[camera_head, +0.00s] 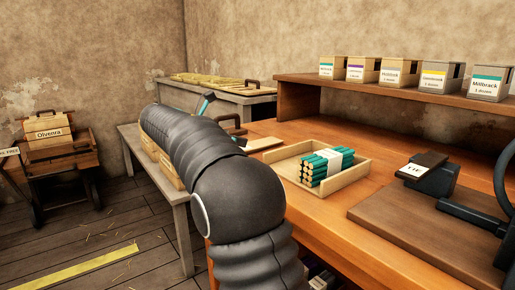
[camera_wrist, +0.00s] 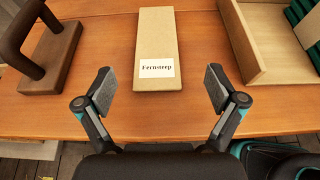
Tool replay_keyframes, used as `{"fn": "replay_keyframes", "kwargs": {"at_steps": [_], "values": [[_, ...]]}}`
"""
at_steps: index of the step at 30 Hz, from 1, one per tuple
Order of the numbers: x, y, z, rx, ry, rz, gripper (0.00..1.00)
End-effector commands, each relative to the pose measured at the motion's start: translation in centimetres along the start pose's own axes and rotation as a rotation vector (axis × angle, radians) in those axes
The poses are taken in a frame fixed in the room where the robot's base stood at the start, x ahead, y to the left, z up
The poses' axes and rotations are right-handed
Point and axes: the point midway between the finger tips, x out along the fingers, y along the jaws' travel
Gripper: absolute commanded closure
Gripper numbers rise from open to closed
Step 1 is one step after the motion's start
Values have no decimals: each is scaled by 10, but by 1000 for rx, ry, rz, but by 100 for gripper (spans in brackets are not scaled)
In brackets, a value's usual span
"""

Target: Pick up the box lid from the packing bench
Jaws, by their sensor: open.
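The box lid (camera_wrist: 156,45), a flat pale tan piece with a white "Fernsteep" label, lies on the wooden packing bench (camera_wrist: 115,112) in the wrist view. It also shows as a pale slab (camera_head: 264,144) beside the tray in the head view, partly hidden by my arm. My gripper (camera_wrist: 160,86) is open and empty. Its fingertips are spread wider than the lid, one to either side of its labelled near end in the picture. I see no contact with the lid. In the head view my arm hides most of the gripper.
A brown block with a handle (camera_wrist: 52,58) stands left of the lid. A shallow wooden tray (camera_wrist: 245,62) with green-wrapped sticks (camera_wrist: 303,28) is close on the right. A press with a dark base (camera_head: 430,175) stands farther right. Small boxes (camera_head: 397,71) line the back shelf.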

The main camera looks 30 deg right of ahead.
Motion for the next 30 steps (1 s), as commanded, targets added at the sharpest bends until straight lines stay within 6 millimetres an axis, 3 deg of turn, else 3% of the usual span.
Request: {"fn": "replay_keyframes", "kwargs": {"at_steps": [3,14,24,30], "values": [[20,0,-1,0,0,-2,6],[42,1,-1,0,1,-1,6],[84,5,-1,0,1,-1,6],[87,5,-1,0,1,1,6]]}}
